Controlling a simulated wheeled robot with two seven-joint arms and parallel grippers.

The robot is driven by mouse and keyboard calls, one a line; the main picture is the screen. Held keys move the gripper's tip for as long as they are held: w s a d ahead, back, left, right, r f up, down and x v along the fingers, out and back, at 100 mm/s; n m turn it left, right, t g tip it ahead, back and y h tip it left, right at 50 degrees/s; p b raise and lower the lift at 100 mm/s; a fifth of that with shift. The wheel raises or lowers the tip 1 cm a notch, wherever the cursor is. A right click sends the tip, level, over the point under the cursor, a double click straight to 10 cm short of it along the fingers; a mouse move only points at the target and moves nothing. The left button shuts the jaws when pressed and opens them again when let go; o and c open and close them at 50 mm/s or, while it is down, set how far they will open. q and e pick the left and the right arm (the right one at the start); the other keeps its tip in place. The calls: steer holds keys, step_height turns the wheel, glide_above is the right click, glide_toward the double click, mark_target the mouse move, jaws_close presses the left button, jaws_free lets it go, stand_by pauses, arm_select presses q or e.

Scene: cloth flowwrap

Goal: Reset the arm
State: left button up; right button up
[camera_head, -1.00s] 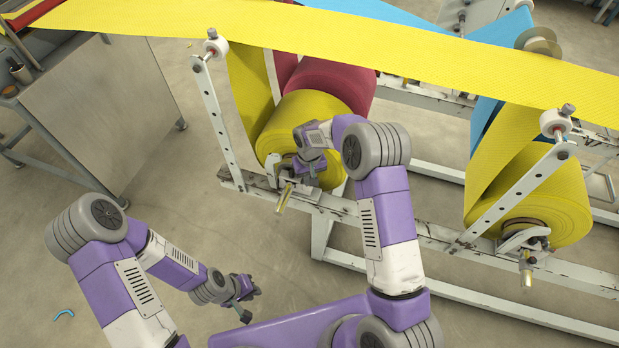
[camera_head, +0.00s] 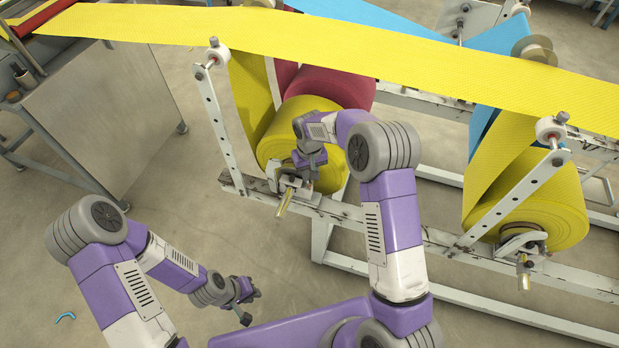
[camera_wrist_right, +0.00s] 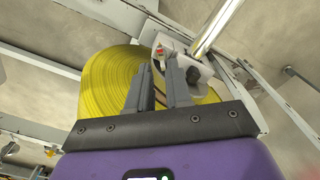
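My right gripper (camera_head: 308,170) is in front of the left yellow roll (camera_head: 328,178), just above the metal clamp (camera_head: 290,187) on the white rail. In the right wrist view, the two dark fingers of this gripper (camera_wrist_right: 158,72) stand apart with nothing held between them. The yellow roll (camera_wrist_right: 108,80) fills the space behind them, and the clamp (camera_wrist_right: 190,68) with its shiny rod is just right of the fingertips. My left gripper (camera_head: 248,303) hangs low over the bare floor, its small fingers apart and empty.
The white frame rail (camera_head: 340,210) runs across in front of the rolls. A second yellow roll (camera_head: 560,205) with a clamp (camera_head: 525,245) is at the right. A yellow web (camera_head: 400,50) spans overhead. A grey cabinet (camera_head: 105,105) stands at left; floor around my left gripper is clear.

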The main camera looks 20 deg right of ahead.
step_height(320, 180, up, 2)
steer(key=shift+f, duration=0.15)
stand_by(0.5)
steer(key=s+a+f+y, duration=0.3)
steer(key=s+a+f, duration=0.1)
steer(key=s+f, duration=0.8)
steer(key=s+a+f+m, duration=0.1)
steer(key=s+f, duration=0.1)
steer(key=s, duration=0.5)
steer(key=s+a+f+m+y, duration=0.1)
steer(key=s+m, duration=0.1)
steer(key=s, duration=0.6)
steer(key=shift+s+f+t, duration=0.25)
steer(key=shift+f+t, duration=0.05)
steer(key=shift+f, duration=0.1)
